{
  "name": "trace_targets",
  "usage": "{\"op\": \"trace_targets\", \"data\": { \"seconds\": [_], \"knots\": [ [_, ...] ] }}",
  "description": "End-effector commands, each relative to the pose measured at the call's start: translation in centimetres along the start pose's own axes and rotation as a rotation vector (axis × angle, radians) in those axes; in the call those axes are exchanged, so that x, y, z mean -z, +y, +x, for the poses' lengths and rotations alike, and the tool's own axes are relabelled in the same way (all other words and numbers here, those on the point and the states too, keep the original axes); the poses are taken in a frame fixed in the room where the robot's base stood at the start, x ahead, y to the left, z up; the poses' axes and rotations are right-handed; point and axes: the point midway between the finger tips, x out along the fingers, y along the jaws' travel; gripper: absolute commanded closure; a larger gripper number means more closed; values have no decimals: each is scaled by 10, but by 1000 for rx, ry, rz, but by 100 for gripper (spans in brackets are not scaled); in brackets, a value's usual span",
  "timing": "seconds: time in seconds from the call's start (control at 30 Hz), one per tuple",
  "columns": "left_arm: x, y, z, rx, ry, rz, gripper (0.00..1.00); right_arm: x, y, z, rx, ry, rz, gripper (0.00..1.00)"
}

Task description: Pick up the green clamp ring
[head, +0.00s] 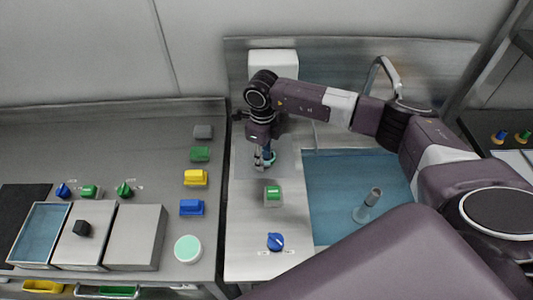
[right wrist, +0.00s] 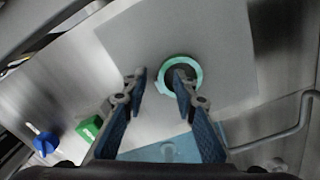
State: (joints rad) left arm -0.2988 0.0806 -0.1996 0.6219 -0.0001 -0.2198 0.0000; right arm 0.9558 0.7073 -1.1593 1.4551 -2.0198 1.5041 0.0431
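The green clamp ring (right wrist: 197,65) lies flat on a pale grey mat (right wrist: 225,25) in the right wrist view. In the head view the ring (head: 273,157) is partly hidden by my right gripper (head: 264,160), which points down over it. In the right wrist view my right gripper (right wrist: 160,74) is open, with a gap between its blue-padded fingers. The right-hand fingertip overlaps the ring's opening in the picture, and the other fingertip is outside it on the left. I cannot tell whether either finger touches the ring. My left gripper is not in view.
A white block-shaped housing (head: 273,65) stands behind. A green button (head: 273,195) and blue knob (head: 276,241) are in front. Coloured blocks, such as a yellow one (head: 195,177), stand left.

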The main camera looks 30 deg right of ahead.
Motion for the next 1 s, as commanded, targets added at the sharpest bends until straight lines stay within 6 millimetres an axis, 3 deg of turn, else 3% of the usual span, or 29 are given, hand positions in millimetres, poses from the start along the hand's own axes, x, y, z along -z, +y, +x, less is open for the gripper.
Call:
{"op": "trace_targets", "data": {
  "seconds": [0.27,0.5,1.0],
  "knots": [
    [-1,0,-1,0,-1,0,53,0,0,5,1,-1,0,74],
    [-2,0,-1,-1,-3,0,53,0,0,5,1,-1,0,99],
    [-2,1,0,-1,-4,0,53,-1,-1,2,1,-2,0,100]
  ]
}}
